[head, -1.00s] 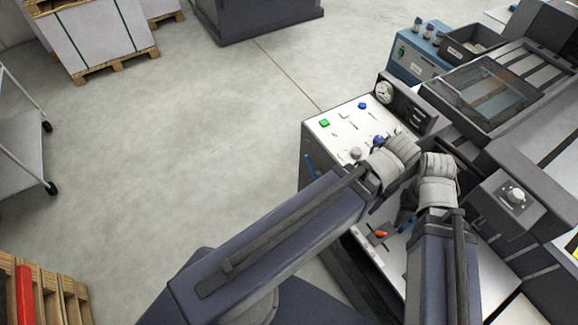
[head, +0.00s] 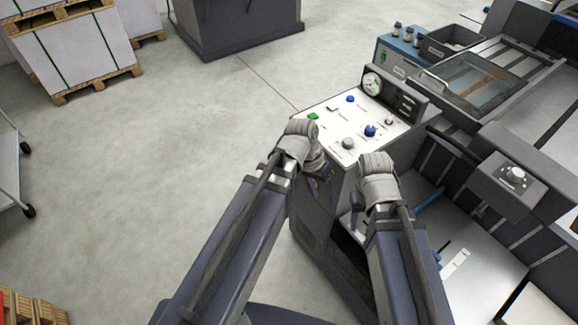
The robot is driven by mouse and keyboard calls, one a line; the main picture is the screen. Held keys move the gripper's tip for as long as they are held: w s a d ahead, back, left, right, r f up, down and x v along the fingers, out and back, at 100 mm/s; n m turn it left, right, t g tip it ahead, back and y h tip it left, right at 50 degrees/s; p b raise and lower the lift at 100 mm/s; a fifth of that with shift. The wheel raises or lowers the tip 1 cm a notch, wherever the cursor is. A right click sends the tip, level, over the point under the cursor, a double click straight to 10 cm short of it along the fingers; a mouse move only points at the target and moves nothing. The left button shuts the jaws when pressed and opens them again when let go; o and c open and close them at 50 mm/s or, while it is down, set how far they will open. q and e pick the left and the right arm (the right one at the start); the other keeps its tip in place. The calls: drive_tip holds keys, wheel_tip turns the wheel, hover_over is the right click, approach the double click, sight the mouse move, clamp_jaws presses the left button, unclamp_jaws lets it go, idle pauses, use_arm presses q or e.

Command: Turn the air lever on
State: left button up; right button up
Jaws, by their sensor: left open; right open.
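A white control panel (head: 335,109) on the machine's near left end carries a green button (head: 313,117), blue knobs (head: 370,130), a grey knob (head: 348,144) and a round gauge (head: 372,84). I cannot tell which part is the air lever. A blue bar (head: 430,199) lies right of the panel in the machine's recess. My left gripper (head: 322,186) is at the panel's front left edge, its fingers dark and partly hidden by its wrist. My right gripper (head: 356,212) is just below the panel's front edge, fingers partly hidden. Both are open, and I see nothing in them.
The machine (head: 500,250) fills the right side, with a raised box with a white knob (head: 514,174) and a clear-covered tray (head: 470,80). Pallets with wrapped stacks (head: 75,50) stand back left, a cart (head: 12,165) at the left edge. The floor (head: 150,150) between is clear.

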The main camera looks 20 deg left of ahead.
use_arm(q)
drive_tip(key=w+a+f+n+t+h+b, duration=0.1)
drive_tip(key=w+a+f+t+h+b, duration=0.5)
drive_tip(key=w+a+f+b, duration=0.8)
drive_tip(key=a+r+n+t+h+b, duration=0.1)
drive_tip(key=a+r+t+h+b, duration=0.15)
drive_tip(key=a+r+b, duration=0.45)
drive_tip(key=b+x, duration=0.3)
drive_tip(key=x, duration=0.6)
drive_tip(key=shift+d+f, duration=0.2)
drive_tip(key=shift+f, duration=0.25)
drive_tip(key=shift+s+t, duration=0.1)
drive_tip(key=shift+t, duration=0.15)
drive_tip(key=shift+c, duration=0.3)
clamp_jaws()
